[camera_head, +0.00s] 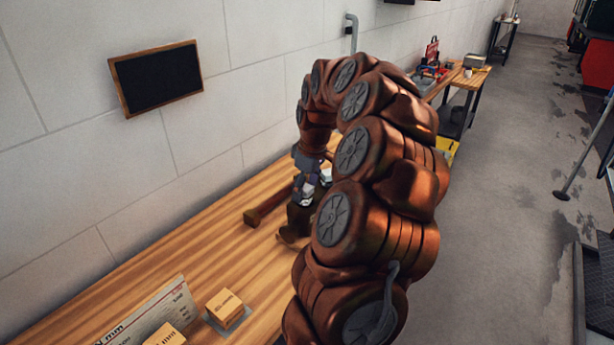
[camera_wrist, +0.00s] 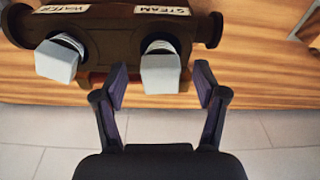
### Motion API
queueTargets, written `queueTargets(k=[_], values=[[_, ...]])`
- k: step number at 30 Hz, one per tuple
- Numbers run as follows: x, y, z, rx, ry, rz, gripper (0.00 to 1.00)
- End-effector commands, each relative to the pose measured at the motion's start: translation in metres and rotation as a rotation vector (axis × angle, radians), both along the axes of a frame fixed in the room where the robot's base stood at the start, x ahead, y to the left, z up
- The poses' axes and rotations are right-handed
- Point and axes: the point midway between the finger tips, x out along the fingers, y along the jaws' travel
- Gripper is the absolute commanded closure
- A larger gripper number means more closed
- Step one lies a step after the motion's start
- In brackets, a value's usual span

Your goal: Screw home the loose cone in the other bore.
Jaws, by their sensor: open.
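A dark brown fitting (camera_wrist: 110,35) with two bores stands on the wooden bench. Its labels read WATER (camera_wrist: 62,9) and STEAM (camera_wrist: 162,10), upside down in the wrist view. A grey square-ended piece with a pale collar (camera_wrist: 58,62) sits tilted at the WATER bore. A similar grey piece (camera_wrist: 160,73) sits nearly straight at the STEAM bore. My gripper (camera_wrist: 160,80) is open, its fingertips on either side of the STEAM piece with gaps showing. The insides of the bores are hidden. In the head view my arm partly hides the gripper (camera_head: 306,188) and the fitting (camera_head: 295,228).
The wooden bench (camera_head: 150,265) runs along the wall. A framed dark board (camera_head: 157,78) hangs on the wall. Open floor (camera_head: 490,220) lies to the right.

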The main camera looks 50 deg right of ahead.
Motion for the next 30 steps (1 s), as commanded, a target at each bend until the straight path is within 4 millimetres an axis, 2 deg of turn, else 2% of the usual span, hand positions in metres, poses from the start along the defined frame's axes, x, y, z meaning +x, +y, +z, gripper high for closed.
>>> queueTargets(k=[12, 30], values=[[0.0009, 0.001, -0.0072, 0.002, 0.0, 0.0, 0.29], [0.001, 0.001, -0.0071, 0.002, 0.0, 0.0, 0.91]])
